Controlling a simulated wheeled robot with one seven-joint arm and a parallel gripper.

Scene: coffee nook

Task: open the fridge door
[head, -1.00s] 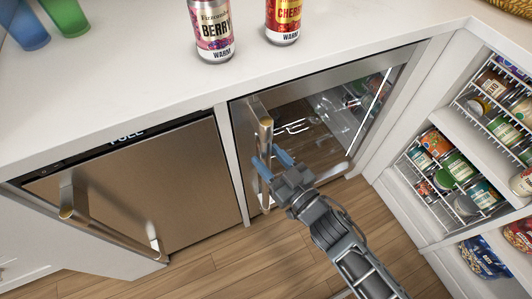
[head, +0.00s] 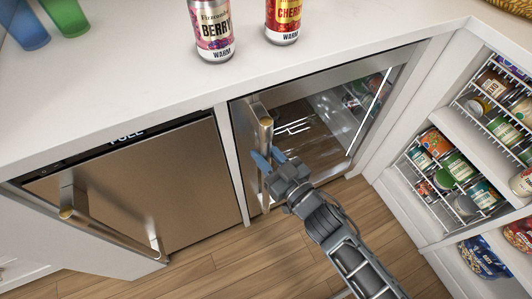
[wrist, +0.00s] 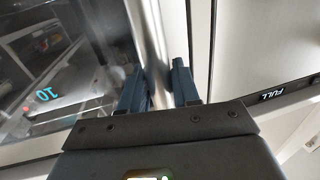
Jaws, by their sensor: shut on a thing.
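The fridge (head: 335,112) is the glass-fronted unit under the counter, right of the brown metal-fronted appliance. Its glass door looks shut or nearly so; I cannot tell if there is a small gap. The upright metal handle (head: 265,133) is on the door's left side. My gripper (head: 267,159) is shut on the handle around its middle. In the wrist view, the handle (wrist: 153,42) runs between the two dark blue fingers of my gripper (wrist: 156,88). The door glass with a lit "10" (wrist: 70,75) shows left of it.
The appliance (head: 140,180) on the left has a handle (head: 105,237) that sticks out. A berry can (head: 212,32) and a cherry can (head: 283,20) stand on the counter (head: 130,70). Open shelves (head: 470,160) with cans stand at right. Wooden floor (head: 220,275) in front is clear.

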